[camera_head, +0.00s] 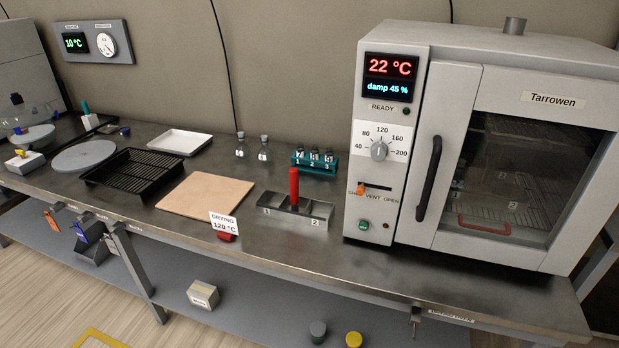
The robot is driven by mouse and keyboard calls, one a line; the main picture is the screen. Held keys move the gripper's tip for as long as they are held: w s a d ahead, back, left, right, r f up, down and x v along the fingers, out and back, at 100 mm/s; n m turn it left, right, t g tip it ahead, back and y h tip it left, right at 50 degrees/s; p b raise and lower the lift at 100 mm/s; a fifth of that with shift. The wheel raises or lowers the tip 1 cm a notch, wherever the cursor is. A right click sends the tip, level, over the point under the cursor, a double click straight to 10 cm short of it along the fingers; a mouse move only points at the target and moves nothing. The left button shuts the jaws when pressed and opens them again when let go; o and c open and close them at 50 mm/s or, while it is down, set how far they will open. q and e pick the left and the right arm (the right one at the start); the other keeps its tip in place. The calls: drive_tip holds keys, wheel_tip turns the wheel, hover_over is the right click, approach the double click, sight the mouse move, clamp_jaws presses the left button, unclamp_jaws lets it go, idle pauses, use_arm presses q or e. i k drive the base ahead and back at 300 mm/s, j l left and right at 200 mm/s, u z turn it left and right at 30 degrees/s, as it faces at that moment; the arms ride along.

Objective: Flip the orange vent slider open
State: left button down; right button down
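The orange vent slider (361,189) is a small knob on the control panel of the grey oven (455,60). Part of the label by the knob is covered. The temperature dial (379,150) is above the slot and a green button (363,225) is below it. The oven door is closed, with a dark vertical handle (429,178). Neither of my grippers shows in this view.
A teal vial rack (315,161), a tan board (206,195), a black tray (140,170) and a white tray (180,142) lie further left. The bench front before the oven is clear.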

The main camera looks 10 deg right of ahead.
sight(361, 190)
drive_tip(key=i+j+z, duration=0.1)
drive_tip(key=j, duration=0.35)
drive_tip(key=i+j+z, duration=0.1)
drive_tip(key=j, duration=0.3)
drive_tip(key=i+j+z, duration=0.1)
drive_tip(key=j, duration=0.35)
drive_tip(key=i+j+z, duration=0.1)
drive_tip(key=j, duration=0.4)
